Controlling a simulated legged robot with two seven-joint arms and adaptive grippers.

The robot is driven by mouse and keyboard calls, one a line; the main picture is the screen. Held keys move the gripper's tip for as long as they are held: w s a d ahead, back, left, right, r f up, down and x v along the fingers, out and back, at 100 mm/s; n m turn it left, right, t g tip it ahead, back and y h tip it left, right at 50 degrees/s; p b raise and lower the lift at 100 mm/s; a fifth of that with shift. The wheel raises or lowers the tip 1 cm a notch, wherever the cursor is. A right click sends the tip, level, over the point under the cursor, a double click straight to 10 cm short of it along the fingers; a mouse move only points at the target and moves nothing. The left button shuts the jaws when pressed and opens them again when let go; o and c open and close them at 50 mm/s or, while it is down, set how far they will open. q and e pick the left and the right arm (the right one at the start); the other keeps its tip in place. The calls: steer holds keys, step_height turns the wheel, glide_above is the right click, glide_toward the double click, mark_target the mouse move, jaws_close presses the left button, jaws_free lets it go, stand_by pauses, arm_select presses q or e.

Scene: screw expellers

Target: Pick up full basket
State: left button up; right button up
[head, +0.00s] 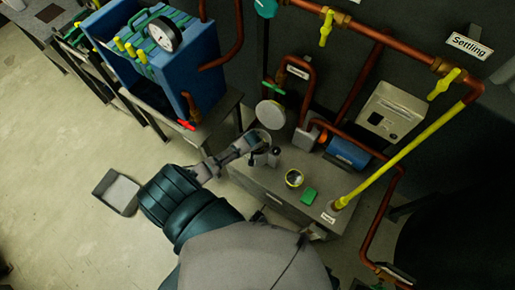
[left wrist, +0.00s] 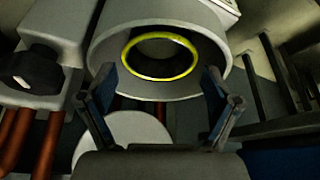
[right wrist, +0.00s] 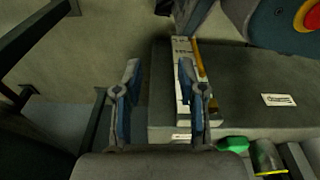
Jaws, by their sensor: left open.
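A round yellow rim (left wrist: 160,55) shows inside a grey cylindrical housing (left wrist: 103,42) in the left wrist view; it looks like the basket's top, and its inside is dark, so I cannot tell whether it is full. My left gripper (left wrist: 160,82) is open, its fingers apart in front of the housing with nothing between them. In the head view my left gripper (head: 247,146) is at the machine on the bench. A separate yellow-rimmed round container (head: 294,178) stands on the bench. My right gripper (right wrist: 159,72) is open and empty beside the bench.
The bench (head: 262,184) also bears a green block (head: 309,195). A dark knob (left wrist: 32,68) is left of the housing. Copper pipes (head: 304,72) and a yellow pipe (head: 400,150) rise behind. A blue machine (head: 150,60) stands left; a grey tray (head: 118,192) lies on open floor.

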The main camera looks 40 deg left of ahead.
arm_select(q)
steer(key=b+x, duration=0.2)
steer(key=x, duration=0.3)
steer(key=shift+d, duration=0.1)
steer(key=shift+f, duration=0.1)
steer(key=c, duration=1)
arm_select(e)
steer(key=w+r, duration=0.2)
steer(key=r, duration=0.1)
steer(key=w+r, duration=0.1)
steer(key=r, duration=0.1)
steer(key=shift+a, duration=0.2)
